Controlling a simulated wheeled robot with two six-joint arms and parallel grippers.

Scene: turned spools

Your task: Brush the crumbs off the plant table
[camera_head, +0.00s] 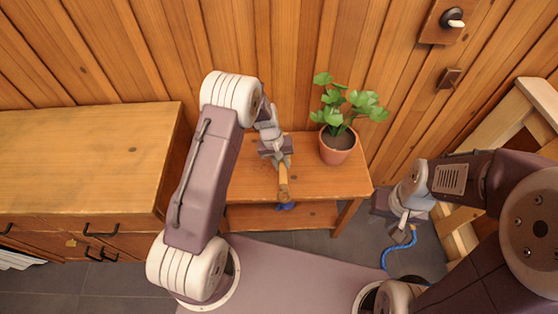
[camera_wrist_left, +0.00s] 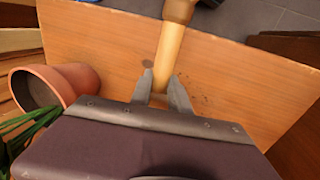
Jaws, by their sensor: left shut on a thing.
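My left gripper (camera_head: 277,160) is shut on the handle of a wooden brush (camera_head: 283,184), over the plant table (camera_head: 310,172). The brush points toward the table's front edge. In the left wrist view the fingers (camera_wrist_left: 165,90) close around the pale handle (camera_wrist_left: 169,50), whose darker end (camera_wrist_left: 180,9) reaches the table edge; its bristles are not clearly seen. Small dark crumbs (camera_wrist_left: 197,97) lie on the tabletop (camera_wrist_left: 235,65) just right of the fingers. My right gripper (camera_head: 406,226) hangs right of the table, its fingers too small to judge.
A potted plant (camera_head: 337,146) stands on the table's right part, close to my left gripper in the wrist view (camera_wrist_left: 42,90). A wooden cabinet (camera_head: 85,155) stands at left. A wooden wall is behind.

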